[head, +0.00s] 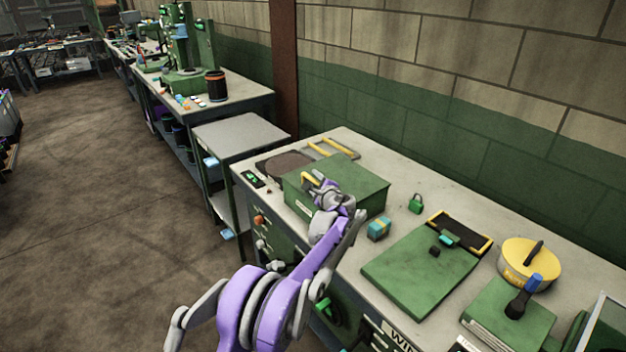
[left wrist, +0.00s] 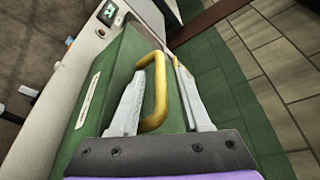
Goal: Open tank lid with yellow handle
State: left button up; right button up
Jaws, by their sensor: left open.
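The tank is a green box with a flat green lid (head: 352,183), and it stands on the grey worktop. The lid looks closed in the head view. A yellow handle (head: 309,180) is on the lid's left part, partly hidden by my left gripper. My left gripper (head: 325,186) is over the lid at the handle. In the left wrist view, the yellow handle (left wrist: 157,95) stands between the two open fingers of my left gripper (left wrist: 158,100). I cannot tell whether either finger touches it. My right gripper is not in view.
A wall runs behind the worktop.

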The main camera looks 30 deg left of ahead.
pick_arm(q)
jog(key=shift+w+a+f, duration=0.1)
jog(key=shift+w+a, duration=0.2)
jog(key=shift+a, duration=0.05)
grip_shut()
dwell(1.2)
